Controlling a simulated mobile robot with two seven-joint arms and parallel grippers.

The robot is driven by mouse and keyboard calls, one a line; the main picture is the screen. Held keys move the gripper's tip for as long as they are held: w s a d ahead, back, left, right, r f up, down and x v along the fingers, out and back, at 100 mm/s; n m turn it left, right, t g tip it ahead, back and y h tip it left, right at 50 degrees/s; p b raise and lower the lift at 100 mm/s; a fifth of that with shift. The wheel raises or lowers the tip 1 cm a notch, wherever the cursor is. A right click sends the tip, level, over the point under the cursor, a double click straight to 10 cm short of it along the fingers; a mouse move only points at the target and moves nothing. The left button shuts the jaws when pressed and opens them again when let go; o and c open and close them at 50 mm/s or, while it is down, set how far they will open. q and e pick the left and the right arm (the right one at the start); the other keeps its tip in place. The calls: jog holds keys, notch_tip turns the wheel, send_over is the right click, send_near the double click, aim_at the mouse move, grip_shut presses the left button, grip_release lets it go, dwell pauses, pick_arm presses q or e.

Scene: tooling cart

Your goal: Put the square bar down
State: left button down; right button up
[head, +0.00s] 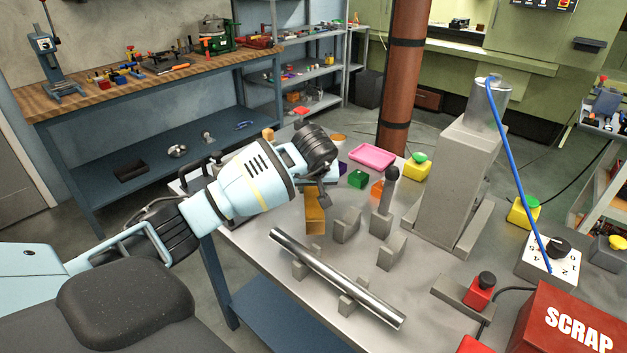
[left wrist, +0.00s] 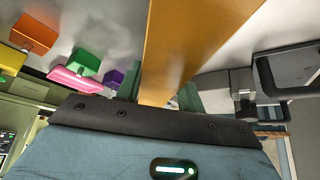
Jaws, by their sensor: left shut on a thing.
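The square bar (head: 315,218) is brass-coloured and hangs upright below my left gripper (head: 323,196), over the grey metal cart top (head: 270,215). My left gripper is shut on its upper part. I cannot tell whether its lower end touches the cart top. In the left wrist view the bar (left wrist: 190,45) runs from the top edge down to the jaws, which are mostly hidden. My right gripper is not in view.
A round steel bar (head: 335,276) lies on grey blocks in front. Another grey block (head: 347,226) stands right of the square bar. A pink tray (head: 372,157), green block (head: 358,179) and orange block (head: 377,189) are behind. A tall grey stand (head: 452,190) rises at right.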

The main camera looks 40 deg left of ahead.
pick_arm(q)
jog(key=shift+w+f, duration=0.1)
jog(key=shift+f, duration=1.5)
jog(key=shift+f, duration=0.15)
jog(key=c, duration=0.9)
grip_release()
jog(key=shift+f, duration=0.2)
